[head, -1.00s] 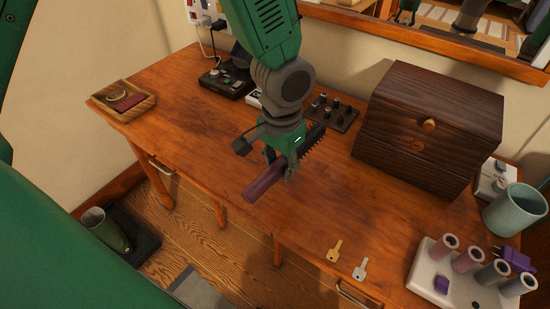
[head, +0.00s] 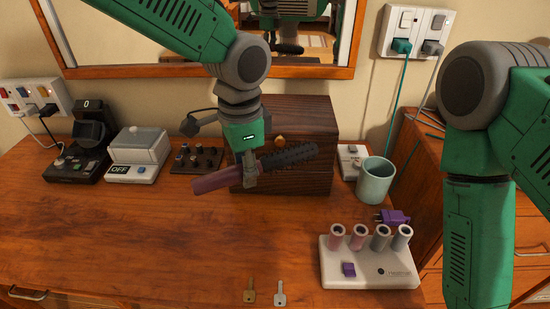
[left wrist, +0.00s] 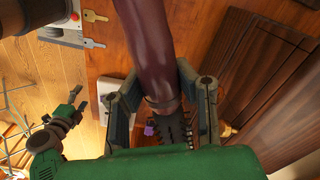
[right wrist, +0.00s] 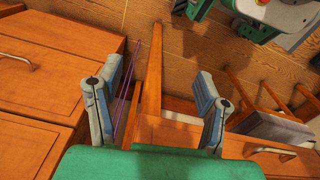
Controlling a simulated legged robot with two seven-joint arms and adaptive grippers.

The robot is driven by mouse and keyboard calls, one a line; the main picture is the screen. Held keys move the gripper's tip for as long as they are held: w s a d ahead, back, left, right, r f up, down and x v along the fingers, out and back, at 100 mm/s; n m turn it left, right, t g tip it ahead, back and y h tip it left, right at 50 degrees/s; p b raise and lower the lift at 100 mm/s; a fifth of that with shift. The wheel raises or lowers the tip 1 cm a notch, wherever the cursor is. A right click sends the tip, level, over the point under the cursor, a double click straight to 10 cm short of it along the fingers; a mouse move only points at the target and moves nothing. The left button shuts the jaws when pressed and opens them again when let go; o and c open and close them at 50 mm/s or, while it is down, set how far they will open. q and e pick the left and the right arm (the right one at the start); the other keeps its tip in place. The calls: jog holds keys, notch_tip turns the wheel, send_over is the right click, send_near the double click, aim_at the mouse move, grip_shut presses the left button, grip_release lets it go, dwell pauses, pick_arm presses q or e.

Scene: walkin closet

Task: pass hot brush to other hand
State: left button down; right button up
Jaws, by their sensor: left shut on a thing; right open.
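The hot brush has a dark red handle (head: 217,180) and a black bristled barrel (head: 290,156). My left gripper (head: 250,178) is shut on it near where the handle meets the bristles, above the desk and in front of the dark wooden box. In the left wrist view the brush (left wrist: 150,45) runs between the two fingers of my left gripper (left wrist: 180,98), handle pointing away. My right arm stands at the right of the head view, its gripper out of frame below. In the right wrist view my right gripper (right wrist: 155,88) is open and empty, above the floor by the desk.
The wooden box (head: 312,115) stands behind the brush. A green cup (head: 375,182) and a white roller base (head: 345,272) with several rollers are to the right. Two keys (head: 279,292) lie near the front edge. The desk's middle left is clear (head: 110,240).

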jog(key=w+a+r+n+y, duration=0.1)
jog(key=a+r+n+y, duration=0.3)
jog(key=a, duration=0.5)
jog(key=w+a+r+n+y, duration=0.1)
jog(key=a+r+n+y, duration=0.25)
jog(key=a, duration=0.55)
pick_arm(q)
jog(key=shift+a, duration=0.1)
pick_arm(e)
jog(key=n+t, duration=0.5)
jog(key=n, duration=1.2)
send_near(279, 161)
jog(key=w+d+f, duration=0.1)
jog(key=d, duration=0.1)
jog(key=shift+y, duration=0.35)
jog(key=x, duration=1.2)
jog(key=shift+w+a, duration=0.1)
jog(key=shift+w, duration=0.05)
